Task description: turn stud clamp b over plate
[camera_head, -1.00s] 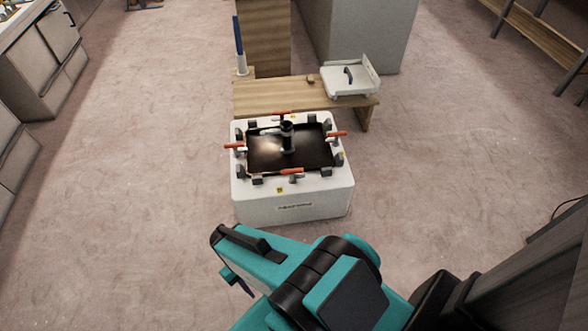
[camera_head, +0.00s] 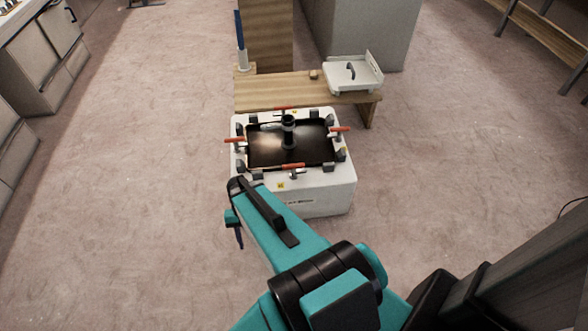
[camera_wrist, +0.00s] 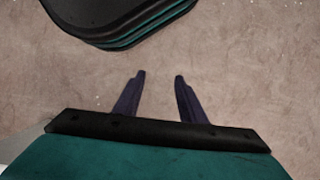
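A dark rectangular plate (camera_head: 310,152) sits in the top of a white box (camera_head: 325,200), with a dark post (camera_head: 289,135) standing in its middle. Red-handled clamps stand around it: left (camera_head: 234,141), back (camera_head: 285,108), right (camera_head: 340,129) and front (camera_head: 293,166). Small yellow labels are on the box, too small to read, so I cannot tell which clamp is b. My gripper (camera_head: 239,238) hangs left of the box's front corner, apart from the clamps. In the wrist view my gripper (camera_wrist: 160,78) has its two dark fingers apart with nothing between them, over bare floor.
A wooden bench (camera_head: 270,93) stands behind the box, bearing a white tray (camera_head: 352,76) and a blue-topped upright tool (camera_head: 240,45). A grey cabinet (camera_head: 365,30) is behind. Cabinets line the left and a shelf the right. The floor on both sides is clear.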

